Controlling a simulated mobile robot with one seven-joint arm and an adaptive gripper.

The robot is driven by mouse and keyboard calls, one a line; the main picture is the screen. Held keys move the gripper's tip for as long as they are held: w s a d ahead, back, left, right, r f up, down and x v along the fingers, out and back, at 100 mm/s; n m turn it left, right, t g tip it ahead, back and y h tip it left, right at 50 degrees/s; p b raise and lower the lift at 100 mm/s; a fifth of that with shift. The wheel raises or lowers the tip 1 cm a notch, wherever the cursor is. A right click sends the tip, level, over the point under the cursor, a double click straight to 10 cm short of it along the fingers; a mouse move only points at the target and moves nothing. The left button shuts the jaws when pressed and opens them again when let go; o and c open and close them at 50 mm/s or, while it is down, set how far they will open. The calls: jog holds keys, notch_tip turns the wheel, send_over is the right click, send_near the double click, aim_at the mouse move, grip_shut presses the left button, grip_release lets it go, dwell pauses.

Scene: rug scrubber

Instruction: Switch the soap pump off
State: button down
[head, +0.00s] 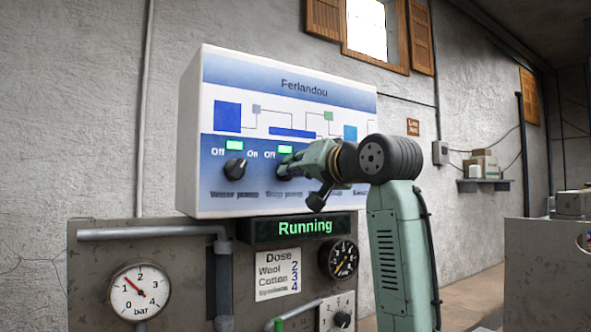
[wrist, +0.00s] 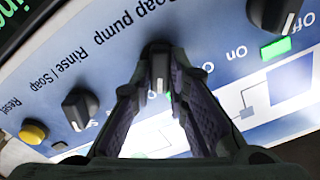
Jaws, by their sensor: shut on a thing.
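The soap pump knob (wrist: 158,62) is a small black knob on the white and blue control panel. It sits between my fingertips in the wrist view, which is turned upside down. My gripper (wrist: 160,80) is shut on it, one finger on each side. In the head view my gripper (head: 290,170) covers most of the knob and the On word. The soap pump lamp (head: 285,149) is lit green; a strip of green shows beside a finger in the wrist view. A pale mark on the knob points towards the lamp side; its exact setting is unclear.
The water pump knob (head: 235,168) is left of my gripper, under a lit green lamp (head: 234,145). The rinse/soap knob (wrist: 80,107) and yellow reset button (wrist: 33,131) lie on the other side. Below, a display (head: 304,227) reads Running, above gauges and a dose note.

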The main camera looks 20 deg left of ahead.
dwell(0.4)
jog(key=n, duration=1.1)
jog(key=shift+s+a+n, duration=0.15)
jog(key=shift+s+n, duration=0.05)
jog(key=shift+n, duration=0.2)
dwell(0.4)
jog(key=c, duration=1.6)
grip_release()
jog(key=shift+o, duration=0.2)
jog(key=v, duration=1.2)
